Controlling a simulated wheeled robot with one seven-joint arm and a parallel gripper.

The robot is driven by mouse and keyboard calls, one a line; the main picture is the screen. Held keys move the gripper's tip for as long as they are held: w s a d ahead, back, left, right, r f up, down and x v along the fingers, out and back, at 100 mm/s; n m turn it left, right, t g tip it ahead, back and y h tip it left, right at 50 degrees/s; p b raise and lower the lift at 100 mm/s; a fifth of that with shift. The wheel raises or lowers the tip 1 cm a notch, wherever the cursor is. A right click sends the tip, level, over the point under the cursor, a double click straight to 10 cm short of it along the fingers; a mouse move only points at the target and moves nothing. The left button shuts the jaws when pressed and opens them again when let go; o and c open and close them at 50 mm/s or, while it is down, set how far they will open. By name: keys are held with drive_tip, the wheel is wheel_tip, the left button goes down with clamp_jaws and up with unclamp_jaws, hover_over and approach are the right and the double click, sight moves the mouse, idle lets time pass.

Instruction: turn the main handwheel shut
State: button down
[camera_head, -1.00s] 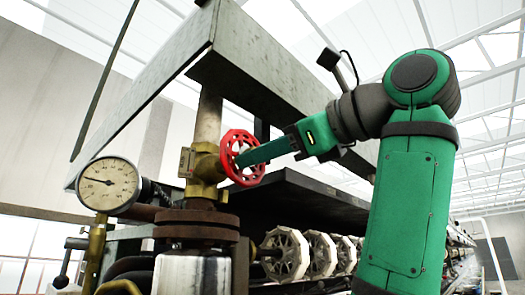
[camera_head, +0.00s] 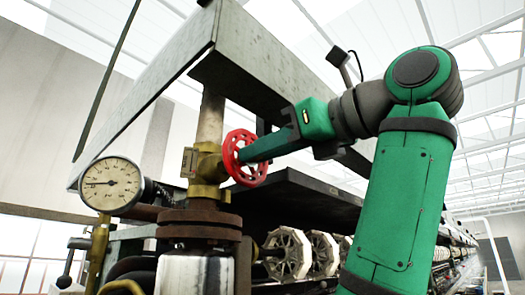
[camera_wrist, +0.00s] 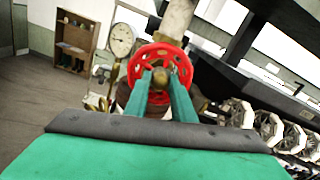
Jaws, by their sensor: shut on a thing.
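The red spoked handwheel (camera_head: 230,162) sits on a brass valve (camera_head: 206,168) on a vertical pipe. It also shows in the wrist view (camera_wrist: 134,70), with a brass hub (camera_wrist: 158,78) at its middle. My gripper (camera_head: 243,154) reaches the wheel from the right. In the wrist view its two green fingers (camera_wrist: 164,80) lie on either side of the hub, at the wheel's spokes. The gripper is shut on the handwheel. The exact finger contact is partly hidden by the wheel and fingers.
A round pressure gauge (camera_head: 112,185) stands left of the valve, its needle pointing left. A rusty flange (camera_head: 200,224) is below. A large grey metal beam (camera_head: 270,85) hangs above my gripper. Several pale reels (camera_head: 288,254) line the machine at lower right. A wooden shelf (camera_wrist: 76,40) stands far left.

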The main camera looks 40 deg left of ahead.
drive_tip(key=c, duration=1.7)
unclamp_jaws()
drive_tip(key=shift+d, duration=0.2)
drive_tip(key=d, duration=0.6)
drive_tip(key=shift+s+d, duration=0.25)
drive_tip(key=shift+d, duration=0.1)
drive_tip(key=shift+s, duration=0.1)
